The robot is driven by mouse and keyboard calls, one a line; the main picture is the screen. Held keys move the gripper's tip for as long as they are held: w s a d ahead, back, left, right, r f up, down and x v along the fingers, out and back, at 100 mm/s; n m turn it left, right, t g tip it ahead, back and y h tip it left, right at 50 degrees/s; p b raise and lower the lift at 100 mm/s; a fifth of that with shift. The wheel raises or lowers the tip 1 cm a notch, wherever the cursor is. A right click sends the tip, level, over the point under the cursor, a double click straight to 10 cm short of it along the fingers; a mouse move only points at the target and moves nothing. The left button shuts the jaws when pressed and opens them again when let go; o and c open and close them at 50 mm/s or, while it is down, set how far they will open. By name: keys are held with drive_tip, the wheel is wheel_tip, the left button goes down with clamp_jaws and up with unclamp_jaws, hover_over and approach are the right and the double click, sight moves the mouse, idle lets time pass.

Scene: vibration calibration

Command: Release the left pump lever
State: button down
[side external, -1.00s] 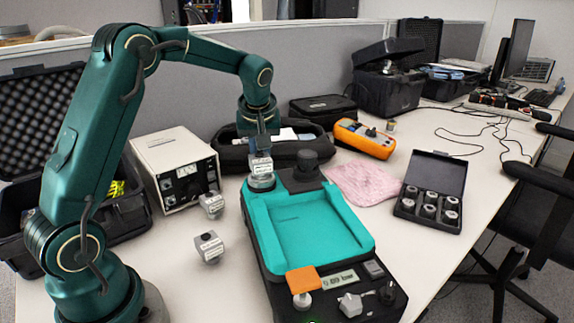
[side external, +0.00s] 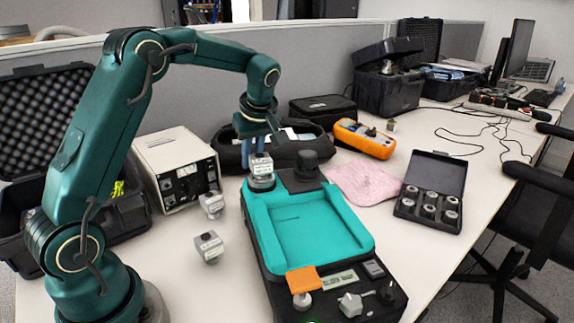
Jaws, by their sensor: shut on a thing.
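The teal-topped pump unit (side external: 310,240) lies on the table. An orange block (side external: 303,280) sits at its front left, above a round metal knob (side external: 302,301). A pale lever-like knob (side external: 350,304) is at its front middle. I cannot tell which part is the left pump lever. A metal sensor with a white label (side external: 261,165) stands upright on the grey port (side external: 262,182) at the unit's back left corner. My gripper (side external: 258,150) points down at this sensor and is shut on its top. The fingertips are small and partly hidden.
Two loose metal sensors (side external: 211,204) (side external: 209,247) stand left of the unit. A black knob (side external: 307,162) rises right of my gripper. A black bag (side external: 285,150) lies close behind. A pink cloth (side external: 362,183) and an open sensor case (side external: 432,190) are to the right.

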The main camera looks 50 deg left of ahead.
drive_tip(key=c, duration=0.8)
unclamp_jaws()
drive_tip(key=shift+c, duration=0.2)
drive_tip(key=shift+v, duration=2.6)
